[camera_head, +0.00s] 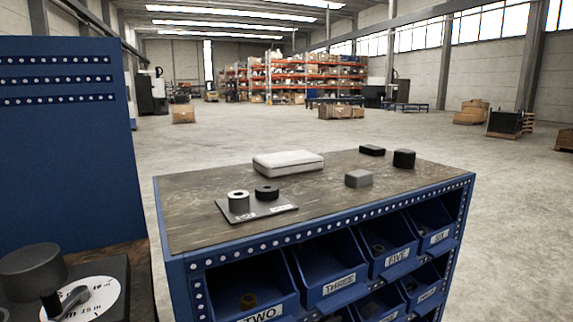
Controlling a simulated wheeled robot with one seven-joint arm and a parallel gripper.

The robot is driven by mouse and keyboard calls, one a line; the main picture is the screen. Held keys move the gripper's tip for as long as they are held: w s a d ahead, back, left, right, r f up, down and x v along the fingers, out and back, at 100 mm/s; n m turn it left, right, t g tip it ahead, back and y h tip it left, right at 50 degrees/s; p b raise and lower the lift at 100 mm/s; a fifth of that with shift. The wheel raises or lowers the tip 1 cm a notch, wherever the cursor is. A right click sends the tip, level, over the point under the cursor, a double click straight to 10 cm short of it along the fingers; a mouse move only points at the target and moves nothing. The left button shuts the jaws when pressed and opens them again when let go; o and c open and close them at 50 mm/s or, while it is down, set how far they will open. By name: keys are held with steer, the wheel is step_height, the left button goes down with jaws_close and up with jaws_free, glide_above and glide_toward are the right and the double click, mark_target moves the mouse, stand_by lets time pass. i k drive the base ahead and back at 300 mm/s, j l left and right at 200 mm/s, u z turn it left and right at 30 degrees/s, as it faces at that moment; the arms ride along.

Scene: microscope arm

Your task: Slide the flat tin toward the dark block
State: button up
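The flat tin (288,162), a pale, low box with rounded corners, lies at the back of the workbench top (215,180), left of the middle. A dark block (404,158) stands near the back right corner of the top. A lower black block (372,150) lies just left of and behind it; I cannot tell for sure which one the task means. The tin is well apart from both, with bare wood between. My gripper is not in view.
A grey block (358,178) sits front of the gap between tin and dark blocks. A dark plate (276,213) carries a grey ring (239,201) and a black ring (267,192). Blue labelled bins (330,278) fill the front below. A blue panel (65,150) stands left.

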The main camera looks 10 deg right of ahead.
mark_target(272, 166)
steer(key=i+j, duration=0.2)
steer(key=j, duration=0.2)
steer(key=i+j+u, duration=0.1)
steer(key=j, duration=0.3)
steer(key=i+j, duration=0.3)
steer(key=i+j+u, duration=0.1)
steer(key=j, duration=0.35)
steer(key=i, duration=0.1)
